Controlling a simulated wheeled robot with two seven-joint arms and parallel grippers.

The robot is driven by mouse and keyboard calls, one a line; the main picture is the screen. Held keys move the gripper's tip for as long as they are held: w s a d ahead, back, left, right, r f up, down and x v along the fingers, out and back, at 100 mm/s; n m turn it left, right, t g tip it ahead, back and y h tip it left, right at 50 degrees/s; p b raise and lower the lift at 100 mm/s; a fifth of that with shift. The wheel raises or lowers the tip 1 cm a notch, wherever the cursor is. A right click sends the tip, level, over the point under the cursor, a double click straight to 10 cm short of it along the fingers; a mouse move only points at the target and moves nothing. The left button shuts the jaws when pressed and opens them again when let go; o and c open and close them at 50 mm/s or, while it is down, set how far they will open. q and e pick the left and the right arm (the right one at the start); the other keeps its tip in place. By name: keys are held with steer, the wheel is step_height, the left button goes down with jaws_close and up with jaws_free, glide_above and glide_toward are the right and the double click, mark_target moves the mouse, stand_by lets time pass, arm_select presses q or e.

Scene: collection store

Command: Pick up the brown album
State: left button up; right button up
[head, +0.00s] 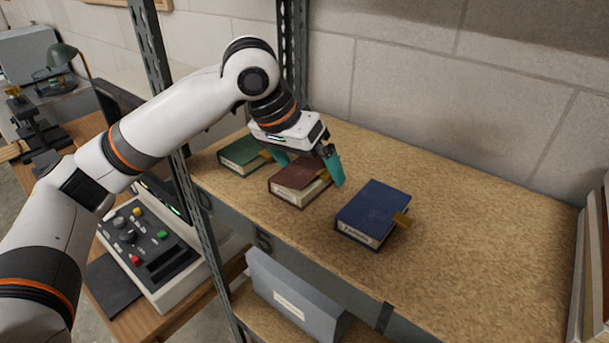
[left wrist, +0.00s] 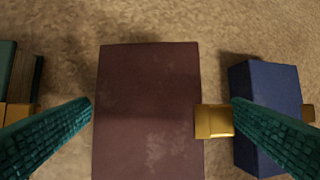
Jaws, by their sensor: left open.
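The brown album (head: 297,184) lies flat on the shelf board between a green album (head: 243,155) and a blue album (head: 372,213). My left gripper (head: 308,167) is open above it, its teal fingers pointing down. In the left wrist view the brown album (left wrist: 148,110) fills the middle, with a gold tab (left wrist: 214,121) on its right side. The left gripper's fingertips (left wrist: 162,102) show to either side of the cover, the left one near its left edge, the right one past the tab and over the blue album (left wrist: 268,112). My right gripper is not in view.
Metal shelf posts (head: 292,50) stand behind and left of the arm. A grey box (head: 290,298) sits on the lower shelf. A control console (head: 145,250) stands at left.

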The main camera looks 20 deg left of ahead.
arm_select(q)
steer(key=c, duration=0.9)
steer(key=shift+r, duration=0.1)
